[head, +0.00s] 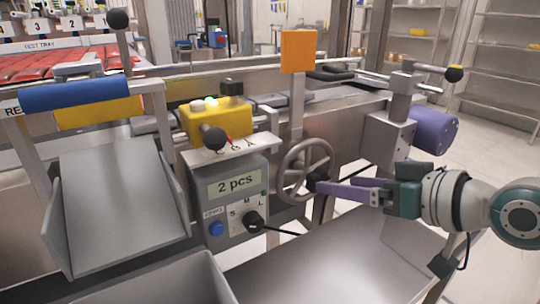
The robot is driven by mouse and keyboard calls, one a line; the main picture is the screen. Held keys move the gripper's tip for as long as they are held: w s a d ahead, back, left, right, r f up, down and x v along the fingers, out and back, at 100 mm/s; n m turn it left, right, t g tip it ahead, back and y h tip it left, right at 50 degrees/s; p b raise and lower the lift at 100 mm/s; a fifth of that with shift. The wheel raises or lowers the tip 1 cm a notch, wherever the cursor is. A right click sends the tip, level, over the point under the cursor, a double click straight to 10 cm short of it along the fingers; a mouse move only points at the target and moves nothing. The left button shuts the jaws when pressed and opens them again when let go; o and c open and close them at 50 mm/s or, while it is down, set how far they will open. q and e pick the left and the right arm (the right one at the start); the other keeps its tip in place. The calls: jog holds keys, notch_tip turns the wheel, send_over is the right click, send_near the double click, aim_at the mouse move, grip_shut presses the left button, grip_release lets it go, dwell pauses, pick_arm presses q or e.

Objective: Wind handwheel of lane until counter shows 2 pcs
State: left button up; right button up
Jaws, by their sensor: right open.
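The counter (233,184) on the grey control box reads "2 pcs". The grey spoked handwheel (291,156) is mounted just right of that box, below an orange square plate. A dark knob (316,178) sits at the wheel's lower right rim. My right gripper (326,188) comes in from the right, with its purple-grey fingers pointing left at the knob. It is open, and its fingertips are at or very near the knob; I cannot tell whether they touch it. My left gripper is not in view.
The control box has a blue button (216,229) and a black selector knob (253,220). A yellow block (215,122) and a black-knobbed lever stand above it. A grey chute (118,205) is at left. A wide metal tray (330,258) lies below my right gripper.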

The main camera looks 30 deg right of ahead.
jog(key=shift+p+v, duration=0.4)
jog(key=shift+v, duration=1.5)
